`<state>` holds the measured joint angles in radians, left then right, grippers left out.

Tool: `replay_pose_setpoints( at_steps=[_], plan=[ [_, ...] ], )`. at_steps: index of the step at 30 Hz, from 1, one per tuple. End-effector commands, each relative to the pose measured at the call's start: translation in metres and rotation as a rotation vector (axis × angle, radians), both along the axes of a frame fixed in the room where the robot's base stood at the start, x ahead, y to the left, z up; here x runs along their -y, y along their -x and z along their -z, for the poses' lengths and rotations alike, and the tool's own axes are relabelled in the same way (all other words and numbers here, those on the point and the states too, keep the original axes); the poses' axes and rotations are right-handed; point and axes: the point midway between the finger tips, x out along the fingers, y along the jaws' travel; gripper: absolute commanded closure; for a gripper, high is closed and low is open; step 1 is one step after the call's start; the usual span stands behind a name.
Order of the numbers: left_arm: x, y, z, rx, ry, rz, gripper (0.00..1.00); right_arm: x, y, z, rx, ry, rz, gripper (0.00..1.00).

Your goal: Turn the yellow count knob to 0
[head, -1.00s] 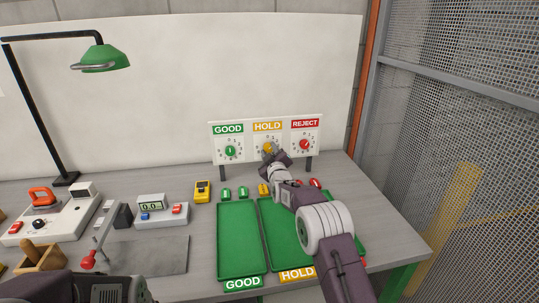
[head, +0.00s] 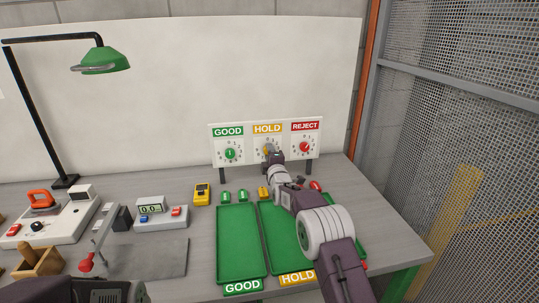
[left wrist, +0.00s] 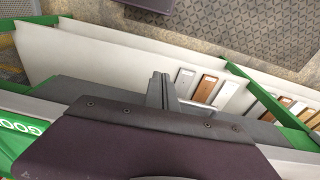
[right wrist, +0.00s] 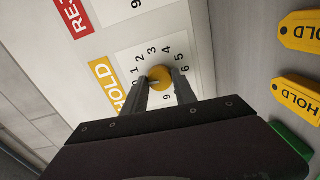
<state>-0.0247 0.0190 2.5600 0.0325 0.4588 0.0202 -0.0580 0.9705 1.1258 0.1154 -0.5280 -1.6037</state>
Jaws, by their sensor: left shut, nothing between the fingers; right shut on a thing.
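The yellow count knob (right wrist: 161,76) sits on the white HOLD dial, ringed by black digits, in the right wrist view. My right gripper (right wrist: 166,88) is shut on it, with one finger on each side. A pale mark shows on the knob's lower left in that view; I cannot tell which digit it points at. In the head view my right gripper (head: 273,153) covers most of this knob, under the HOLD label (head: 267,128). My left gripper (left wrist: 161,91) is shut and empty, away from the dial panel, above white panels and a green-edged bin with several strips.
The green GOOD knob (head: 230,154) and the red REJECT knob (head: 304,147) flank the HOLD dial. Green trays (head: 240,240) lie in front of the panel. Yellow HOLD tags (right wrist: 299,93) lie near my right gripper. A mesh fence (head: 460,110) stands at the right.

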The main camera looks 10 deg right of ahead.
Motion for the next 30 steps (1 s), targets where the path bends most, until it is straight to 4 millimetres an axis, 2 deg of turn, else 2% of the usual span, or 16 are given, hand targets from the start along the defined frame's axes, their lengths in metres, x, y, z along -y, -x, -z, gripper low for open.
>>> replay_pose_setpoints(
  at_steps=[9,22,23,25,30],
  plan=[
    [0.0000,0.0000,-0.0003,0.000,0.000,0.000,1.00,0.0000,0.0000,0.0003,0.000,0.076,0.000,1.00],
    [0.0000,-0.0001,-0.0003,0.000,0.000,0.000,1.00,0.0000,0.0000,0.0003,0.000,0.084,0.000,1.00],
    [0.0000,-0.0001,-0.0003,0.000,0.000,0.000,1.00,0.0000,0.0000,0.0003,0.000,0.084,0.000,0.64],
    [0.0000,-0.0001,-0.0003,0.000,0.000,0.000,1.00,0.0000,0.0000,0.0003,0.000,0.083,0.000,0.45],
    [0.0000,0.0000,-0.0003,0.000,0.000,0.000,1.00,0.0000,0.0000,0.0002,0.000,0.083,0.000,0.45]
  ],
)
